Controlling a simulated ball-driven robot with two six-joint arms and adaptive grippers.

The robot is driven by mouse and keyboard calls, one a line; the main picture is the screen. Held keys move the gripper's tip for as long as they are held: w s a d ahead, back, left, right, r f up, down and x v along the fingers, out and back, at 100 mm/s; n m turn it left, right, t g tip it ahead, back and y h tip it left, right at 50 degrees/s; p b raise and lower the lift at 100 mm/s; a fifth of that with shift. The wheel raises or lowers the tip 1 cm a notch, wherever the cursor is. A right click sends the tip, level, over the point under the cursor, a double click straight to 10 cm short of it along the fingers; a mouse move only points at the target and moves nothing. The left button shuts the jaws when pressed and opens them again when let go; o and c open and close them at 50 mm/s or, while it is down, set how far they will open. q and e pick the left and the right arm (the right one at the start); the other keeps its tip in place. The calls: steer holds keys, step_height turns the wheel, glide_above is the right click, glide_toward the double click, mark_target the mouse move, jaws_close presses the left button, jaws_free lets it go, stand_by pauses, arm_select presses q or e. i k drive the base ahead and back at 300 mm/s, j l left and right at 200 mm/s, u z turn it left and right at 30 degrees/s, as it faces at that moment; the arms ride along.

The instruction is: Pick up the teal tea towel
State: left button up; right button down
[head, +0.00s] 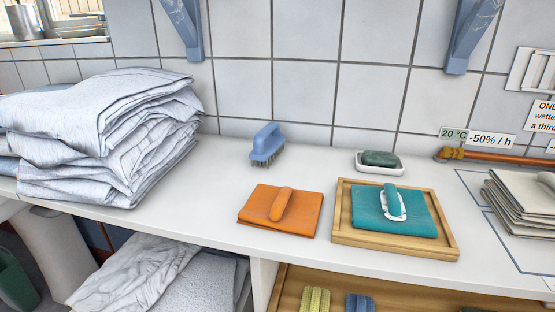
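The teal tea towel (414,219) lies folded flat in a shallow wooden tray (348,237) on the white counter, right of the middle in the head view. A rounded teal piece with a white oval around it (393,203) sits on top of the towel. Neither of my grippers shows in the head view.
An orange folded cloth (258,208) with a rounded orange piece lies left of the tray. Behind are a blue brush (267,145) and a soap dish (371,168) with green soap. Stacked linens (110,140) fill the left; beige folded cloths (520,205) lie right.

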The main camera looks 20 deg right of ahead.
mark_target(388, 208)
steer(key=z, duration=1.35)
steer(key=k+j+u, duration=0.1)
steer(key=j, duration=0.35)
steer(key=k+j+u, duration=0.15)
steer(key=j, duration=0.35)
steer(key=j+u, duration=0.1)
steer(key=j, duration=0.4)
steer(key=k, duration=0.05)
